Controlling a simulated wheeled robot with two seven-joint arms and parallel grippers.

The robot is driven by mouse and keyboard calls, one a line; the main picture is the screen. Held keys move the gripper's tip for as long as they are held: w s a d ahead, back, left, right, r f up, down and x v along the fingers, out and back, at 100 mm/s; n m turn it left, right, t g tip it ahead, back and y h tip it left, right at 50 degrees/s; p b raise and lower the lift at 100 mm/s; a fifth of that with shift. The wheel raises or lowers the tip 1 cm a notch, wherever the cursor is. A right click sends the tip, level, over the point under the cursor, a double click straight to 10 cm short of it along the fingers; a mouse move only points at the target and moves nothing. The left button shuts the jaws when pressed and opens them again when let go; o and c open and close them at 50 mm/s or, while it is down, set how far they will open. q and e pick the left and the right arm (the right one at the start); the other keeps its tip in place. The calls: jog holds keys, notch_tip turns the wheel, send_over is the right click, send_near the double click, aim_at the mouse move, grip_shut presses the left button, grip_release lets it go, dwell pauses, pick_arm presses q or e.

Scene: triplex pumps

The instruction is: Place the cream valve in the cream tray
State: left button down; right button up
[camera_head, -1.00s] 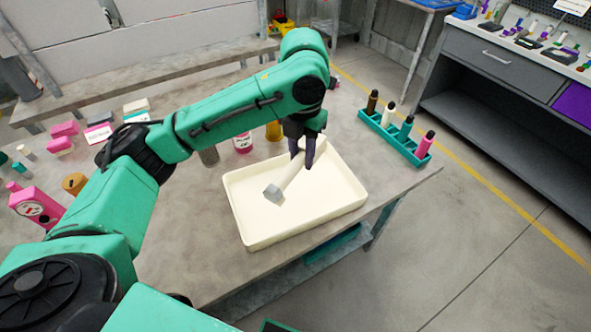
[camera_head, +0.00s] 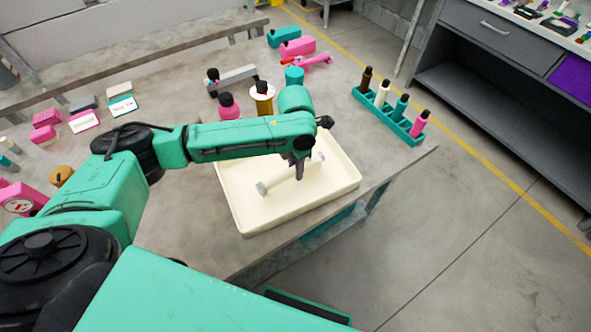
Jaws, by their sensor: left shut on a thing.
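The cream tray (camera_head: 247,221) is a wide, shallow tray near the front edge of the table. My left gripper (camera_head: 299,174) points down into the tray and is shut on the cream valve (camera_head: 279,181). The valve is a pale rod with a grey block at its left end, and it lies slanted across the gripper. It is low inside the tray walls; I cannot tell whether it touches the tray floor. The fingers hide its middle. My right gripper is not in view.
A teal rack (camera_head: 388,118) with several coloured bottles stands right of the tray. Pink (camera_head: 229,107) and amber (camera_head: 263,98) bottles stand behind my left forearm. Pink blocks and labelled boxes lie at the left. The table's right front is clear.

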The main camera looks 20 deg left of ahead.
pick_arm(q)
jog(key=shift+w+f, duration=0.1)
jog(key=shift+f, duration=0.85)
jog(key=shift+f, duration=0.1)
jog(key=c, duration=0.6)
grip_release()
notch_tip(320, 180, up, 12)
jog(key=shift+r+b, duration=0.15)
jog(key=shift+b, duration=0.5)
